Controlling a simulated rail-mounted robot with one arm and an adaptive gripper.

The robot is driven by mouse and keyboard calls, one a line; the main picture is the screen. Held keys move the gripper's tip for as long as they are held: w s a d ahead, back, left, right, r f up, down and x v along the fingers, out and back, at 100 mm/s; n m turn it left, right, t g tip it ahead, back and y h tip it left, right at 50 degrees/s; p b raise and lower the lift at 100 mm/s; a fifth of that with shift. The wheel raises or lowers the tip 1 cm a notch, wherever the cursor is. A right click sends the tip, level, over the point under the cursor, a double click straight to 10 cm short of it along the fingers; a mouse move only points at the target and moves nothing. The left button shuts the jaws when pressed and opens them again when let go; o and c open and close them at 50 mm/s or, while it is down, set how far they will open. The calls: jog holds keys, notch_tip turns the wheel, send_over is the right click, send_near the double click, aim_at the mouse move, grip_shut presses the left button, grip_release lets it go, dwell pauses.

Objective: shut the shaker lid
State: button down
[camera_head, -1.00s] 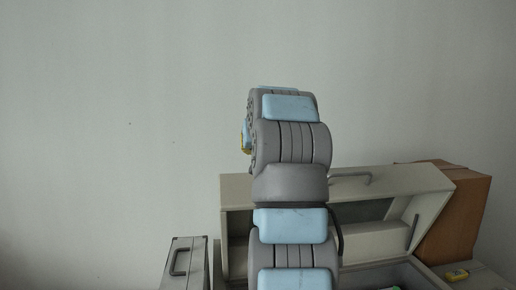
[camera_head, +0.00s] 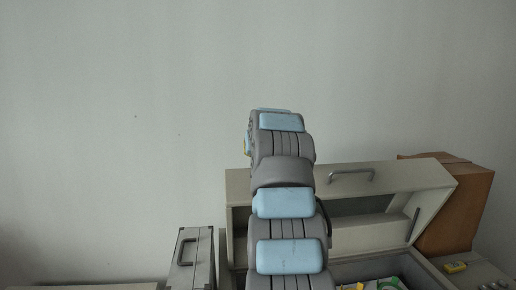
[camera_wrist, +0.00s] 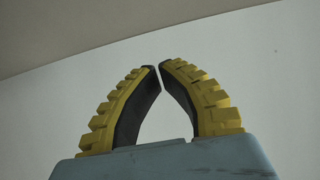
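The shaker is a large beige box (camera_head: 440,280) in the lower right of the head view. Its lid (camera_head: 405,178) stands raised at the back, with a metal handle (camera_head: 351,175) along its top edge. A dark support strut (camera_head: 415,224) shows at the lid's right side. My arm hides part of the lid and box. My gripper (camera_wrist: 159,66) shows in the wrist view with its yellow and black fingers curved together, tips almost meeting, nothing between them. In the head view the gripper is mostly hidden behind my arm.
A grey case (camera_head: 201,268) with a handle stands left of the shaker. A brown cardboard box (camera_head: 462,212) stands behind it at the right. Small yellow and green items (camera_head: 389,284) lie inside the shaker. A yellow item (camera_head: 455,267) lies at the right.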

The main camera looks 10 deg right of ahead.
jog(key=shift+s+f+b, duration=0.25)
jog(key=shift+s+b, duration=0.2)
jog(key=shift+s, duration=0.05)
jog(key=shift+s+f+b, duration=0.2)
jog(key=shift+s+b, duration=0.2)
jog(key=shift+s, duration=0.05)
jog(key=shift+s+f+p, duration=0.1)
jog(key=shift+s+p, duration=0.15)
jog(key=shift+p, duration=0.05)
jog(key=shift+s, duration=0.3)
jog(key=shift+s+f, duration=0.25)
jog(key=shift+s, duration=0.15)
jog(key=shift+s, duration=0.1)
